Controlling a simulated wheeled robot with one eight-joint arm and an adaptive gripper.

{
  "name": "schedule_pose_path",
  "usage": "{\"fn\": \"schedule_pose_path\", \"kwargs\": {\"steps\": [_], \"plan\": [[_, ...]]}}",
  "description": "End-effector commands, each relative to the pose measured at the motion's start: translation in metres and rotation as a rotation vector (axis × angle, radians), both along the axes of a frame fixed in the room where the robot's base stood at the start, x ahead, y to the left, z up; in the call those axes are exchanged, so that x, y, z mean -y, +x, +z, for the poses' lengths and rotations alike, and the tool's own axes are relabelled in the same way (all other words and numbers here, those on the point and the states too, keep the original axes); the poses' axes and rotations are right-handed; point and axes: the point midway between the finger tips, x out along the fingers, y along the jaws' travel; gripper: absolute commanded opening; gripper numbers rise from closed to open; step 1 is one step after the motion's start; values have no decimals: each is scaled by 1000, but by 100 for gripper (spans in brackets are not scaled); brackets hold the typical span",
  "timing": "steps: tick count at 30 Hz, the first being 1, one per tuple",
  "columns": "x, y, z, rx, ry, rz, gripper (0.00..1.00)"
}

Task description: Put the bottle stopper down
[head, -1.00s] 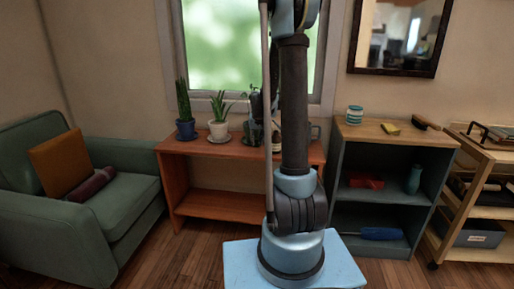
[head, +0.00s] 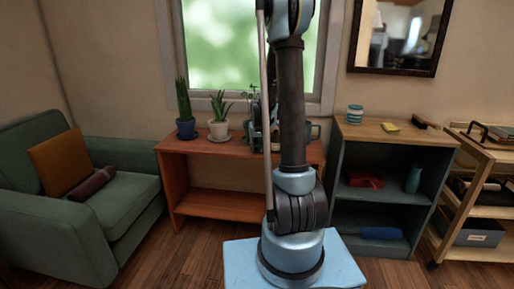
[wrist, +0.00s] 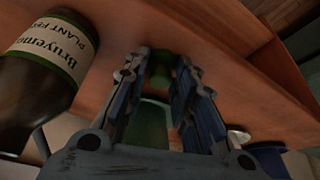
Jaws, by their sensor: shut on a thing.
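In the wrist view my gripper (wrist: 165,70) is closed around a dark green piece (wrist: 160,68), which looks like the bottle stopper. A wider green part with a pale rim (wrist: 150,122) shows nearer the camera between the fingers; I cannot tell whether it belongs to the same thing. The orange-brown shelf top (wrist: 235,85) lies beyond the fingertips; whether the held piece touches it I cannot tell. In the head view my gripper is mostly hidden behind my arm, over the orange-brown shelf (head: 215,147).
A dark bottle with a cream label (wrist: 50,50) stands left of the fingers in the wrist view. A potted cactus (head: 185,125) and a white-potted plant (head: 219,127) stand on the shelf's left. A dark bookcase (head: 395,135) is at right, a green armchair (head: 120,190) at left.

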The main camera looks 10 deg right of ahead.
Motion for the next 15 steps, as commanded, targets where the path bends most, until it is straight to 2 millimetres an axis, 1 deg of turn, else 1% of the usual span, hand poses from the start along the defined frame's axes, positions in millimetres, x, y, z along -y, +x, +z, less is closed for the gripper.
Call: {"fn": "schedule_pose_path", "kwargs": {"steps": [5, 6, 8, 9, 15], "plan": [[0, 0, -3, 0, 0, 0, 16], [1, 0, -3, 0, 0, -1, 27], [1, 0, -3, -1, 0, -1, 41], [1, 0, -3, -1, 0, -1, 45], [2, 0, -3, -1, 0, -2, 45]]}}
